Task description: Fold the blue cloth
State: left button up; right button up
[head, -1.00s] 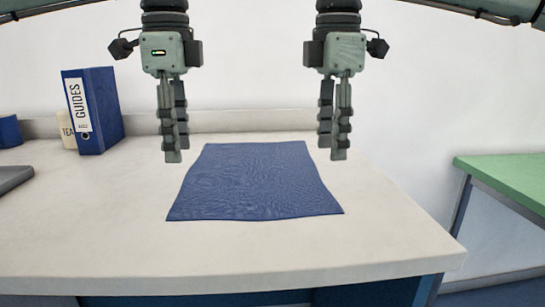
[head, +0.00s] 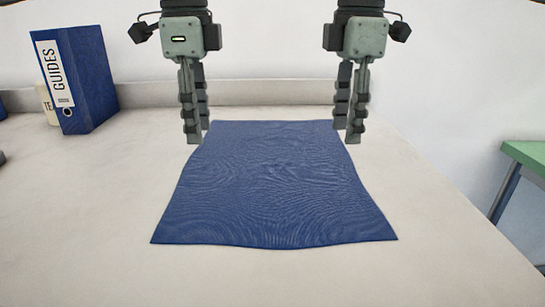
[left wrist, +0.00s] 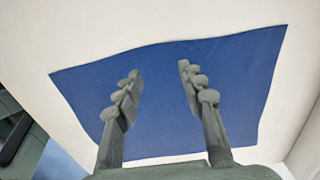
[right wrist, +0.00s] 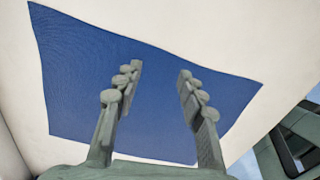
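The blue cloth (head: 270,190) lies spread out flat on the pale worktop, with slightly wavy edges. It also shows in the left wrist view (left wrist: 160,90) and the right wrist view (right wrist: 85,80). My left gripper (head: 195,135) hangs pointing down near the cloth's far left corner. My right gripper (head: 349,135) hangs pointing down near the far right corner. In the wrist views the fingers of both grippers are apart, with only cloth seen between them and nothing held. Both seem to be above the cloth; the exact height is hard to tell.
A blue binder marked GUIDES (head: 88,75) stands at the back left, with a cream container (head: 48,104) partly hidden behind it. A low ledge runs along the worktop's back. A green-topped table (head: 528,155) is at the right. The worktop (head: 90,200) around the cloth is clear.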

aim_at(202, 160)
pick_arm(q)
jog(key=shift+f, duration=2.05)
pick_arm(e)
jog(key=shift+f, duration=2.05)
pick_arm(q)
jog(key=shift+f, duration=0.2)
pick_arm(e)
jog(key=shift+f, duration=0.2)
pick_arm(q)
jog(key=c, duration=0.6)
pick_arm(e)
jog(key=c, duration=0.6)
pick_arm(q)
jog(key=shift+f, duration=0.1)
grip_shut()
pick_arm(e)
jog(key=shift+f, duration=0.1)
grip_shut()
